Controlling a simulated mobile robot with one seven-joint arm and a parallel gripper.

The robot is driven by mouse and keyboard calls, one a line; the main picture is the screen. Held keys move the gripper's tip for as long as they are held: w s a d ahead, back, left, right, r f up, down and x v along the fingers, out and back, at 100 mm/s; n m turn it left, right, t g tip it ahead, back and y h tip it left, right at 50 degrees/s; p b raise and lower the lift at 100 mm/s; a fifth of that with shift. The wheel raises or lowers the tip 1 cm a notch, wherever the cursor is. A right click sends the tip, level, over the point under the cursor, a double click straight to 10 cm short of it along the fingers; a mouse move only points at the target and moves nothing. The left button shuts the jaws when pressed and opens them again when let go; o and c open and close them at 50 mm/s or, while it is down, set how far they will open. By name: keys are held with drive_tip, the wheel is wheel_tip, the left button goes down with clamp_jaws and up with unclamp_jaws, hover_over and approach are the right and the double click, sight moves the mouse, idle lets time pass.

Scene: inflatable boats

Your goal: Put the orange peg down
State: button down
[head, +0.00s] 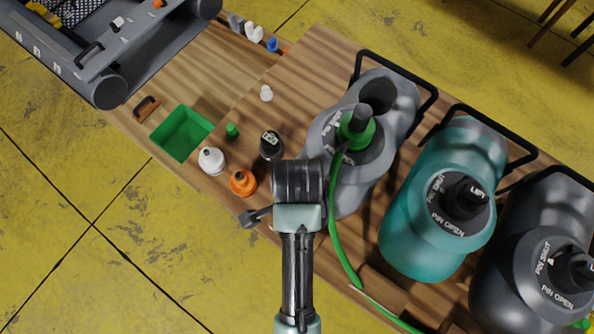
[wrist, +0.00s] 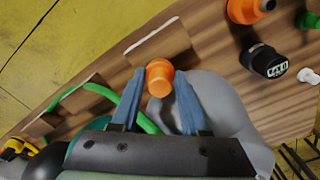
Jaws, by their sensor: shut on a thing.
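The orange peg (wrist: 159,78) is in the wrist view, between the two blue fingers of my gripper (wrist: 157,98). The fingers are shut on its sides, and its rounded head points toward the wooden bench top. A pale-edged board or recess on the bench (wrist: 160,42) lies just beyond it. I cannot tell whether the peg touches anything below. In the head view my arm covers the fingertips, and the held peg is hidden.
A grey bottle (head: 370,155) with a green hose (head: 341,245) stands close to my arm. A teal bottle (head: 425,240) and a dark bottle (head: 520,280) stand right. An orange-capped fitting (head: 243,182), a white fitting (head: 211,160) and a green bin (head: 183,133) are left.

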drive_tip(key=f, duration=0.5)
drive_tip(key=shift+s, duration=0.3)
drive_tip(key=shift+f, duration=2.35)
drive_tip(key=shift+f, duration=0.15)
drive_tip(key=shift+c, duration=2)
unclamp_jaws()
